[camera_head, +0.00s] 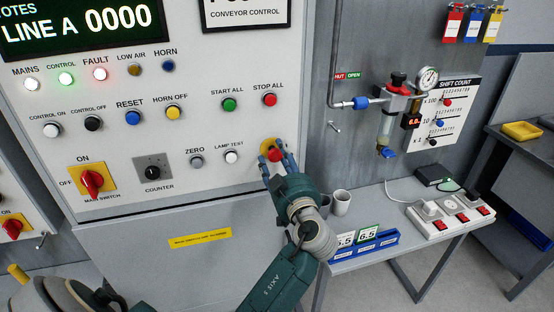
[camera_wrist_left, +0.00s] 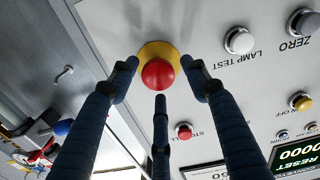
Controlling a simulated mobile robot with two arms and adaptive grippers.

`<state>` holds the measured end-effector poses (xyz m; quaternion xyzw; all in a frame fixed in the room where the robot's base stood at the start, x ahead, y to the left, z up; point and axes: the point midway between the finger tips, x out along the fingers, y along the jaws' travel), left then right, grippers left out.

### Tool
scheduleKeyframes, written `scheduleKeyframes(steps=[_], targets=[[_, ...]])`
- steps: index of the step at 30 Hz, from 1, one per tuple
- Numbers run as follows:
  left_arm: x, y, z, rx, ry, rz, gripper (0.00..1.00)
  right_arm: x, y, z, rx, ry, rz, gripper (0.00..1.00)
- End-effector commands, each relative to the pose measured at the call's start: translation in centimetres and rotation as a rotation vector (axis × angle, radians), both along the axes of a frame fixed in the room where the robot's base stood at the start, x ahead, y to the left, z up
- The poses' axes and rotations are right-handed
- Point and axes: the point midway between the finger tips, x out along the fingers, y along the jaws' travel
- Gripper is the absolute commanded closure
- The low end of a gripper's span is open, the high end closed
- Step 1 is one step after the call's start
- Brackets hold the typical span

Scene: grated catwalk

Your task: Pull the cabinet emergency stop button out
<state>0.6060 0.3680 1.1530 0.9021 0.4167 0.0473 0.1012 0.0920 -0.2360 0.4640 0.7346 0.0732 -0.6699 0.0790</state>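The emergency stop button (camera_head: 273,154) is a red mushroom head on a yellow round base, at the lower right of the grey control cabinet (camera_head: 215,160). In the left wrist view the red head (camera_wrist_left: 157,74) shows whole in front of its yellow base (camera_wrist_left: 160,50). My left gripper (camera_head: 276,163) is at the button, with its dark blue fingers pointing to the panel. In the wrist view its three fingers (camera_wrist_left: 160,80) are spread around the red head, with no clear contact. In the head view the fingers partly cover the button. My right gripper is out of view.
The lamp test button (camera_head: 231,156) and zero button (camera_head: 196,161) sit left of the stop button. An air regulator (camera_head: 395,105) hangs on the wall.

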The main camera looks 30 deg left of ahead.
Motion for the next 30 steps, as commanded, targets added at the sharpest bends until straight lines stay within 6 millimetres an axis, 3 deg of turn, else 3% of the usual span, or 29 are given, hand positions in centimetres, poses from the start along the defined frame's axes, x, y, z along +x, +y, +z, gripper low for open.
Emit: scheduleKeyframes(steps=[10,21,30], targets=[[-0.3,-0.4,-0.1,-0.002,0.002,-0.003,0.5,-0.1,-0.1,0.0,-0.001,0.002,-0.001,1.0],[-4.1,-4.8,-0.1,-0.002,0.002,-0.002,0.5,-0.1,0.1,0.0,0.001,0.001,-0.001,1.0],[-5.1,-5.8,0.1,0.0,-0.002,-0.001,0.5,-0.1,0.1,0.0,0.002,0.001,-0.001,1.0]])
